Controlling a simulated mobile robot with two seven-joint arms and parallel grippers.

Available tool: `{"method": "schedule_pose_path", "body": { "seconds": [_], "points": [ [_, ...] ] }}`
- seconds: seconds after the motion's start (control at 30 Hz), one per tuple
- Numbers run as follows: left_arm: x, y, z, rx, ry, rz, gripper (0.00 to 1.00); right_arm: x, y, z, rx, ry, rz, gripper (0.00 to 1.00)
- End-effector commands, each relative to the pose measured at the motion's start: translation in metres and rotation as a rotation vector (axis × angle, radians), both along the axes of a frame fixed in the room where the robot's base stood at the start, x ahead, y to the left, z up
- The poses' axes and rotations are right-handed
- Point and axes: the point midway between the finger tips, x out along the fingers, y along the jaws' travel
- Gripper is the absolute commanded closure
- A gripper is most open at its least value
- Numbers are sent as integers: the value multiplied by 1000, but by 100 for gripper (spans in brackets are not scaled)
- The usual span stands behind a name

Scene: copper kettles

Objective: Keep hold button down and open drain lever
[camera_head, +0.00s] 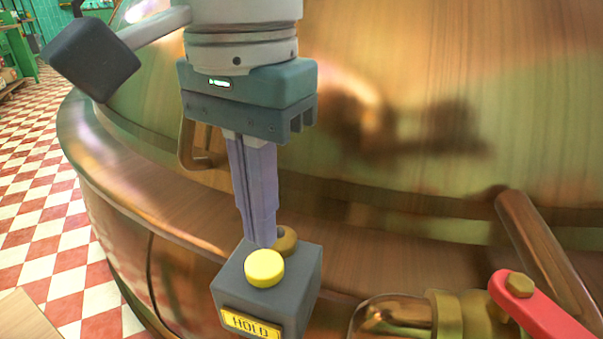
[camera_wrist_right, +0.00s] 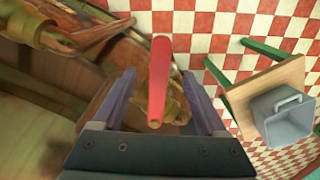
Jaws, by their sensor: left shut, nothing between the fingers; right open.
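The grey box (camera_head: 240,282) with a yellow HOLD plate (camera_head: 251,324) carries a round yellow button (camera_head: 264,268) on top, in the head view. My left gripper (camera_head: 262,243) points down with its fingers together and empty. Its tips are at the back edge of the button; I cannot tell whether they touch it. The red drain lever (camera_head: 541,312) sits on a brass valve (camera_head: 455,317) at the lower right. In the right wrist view, my right gripper (camera_wrist_right: 160,74) is open, with the red lever (camera_wrist_right: 158,78) showing between its fingers. Contact with the lever is unclear.
The large copper kettle (camera_head: 420,110) fills the background, with a ledge around it. A copper pipe (camera_head: 540,245) rises beside the valve. In the right wrist view, a grey bucket (camera_wrist_right: 284,117) stands on a wooden stool (camera_wrist_right: 240,97) over the checkered floor.

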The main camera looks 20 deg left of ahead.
Motion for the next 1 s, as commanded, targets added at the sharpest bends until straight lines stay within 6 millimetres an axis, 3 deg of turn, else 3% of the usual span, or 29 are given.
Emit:
{"method": "schedule_pose_path", "body": {
  "seconds": [0.03, 1.0],
  "points": [
    [0, 0, 8, 0, 1, 0, 100, 0, 0, 9, 0, 0, 0, 25],
    [0, 0, 69, -1, 0, 0, 100, 0, 0, 95, 0, 0, 0, 25]
  ]
}}
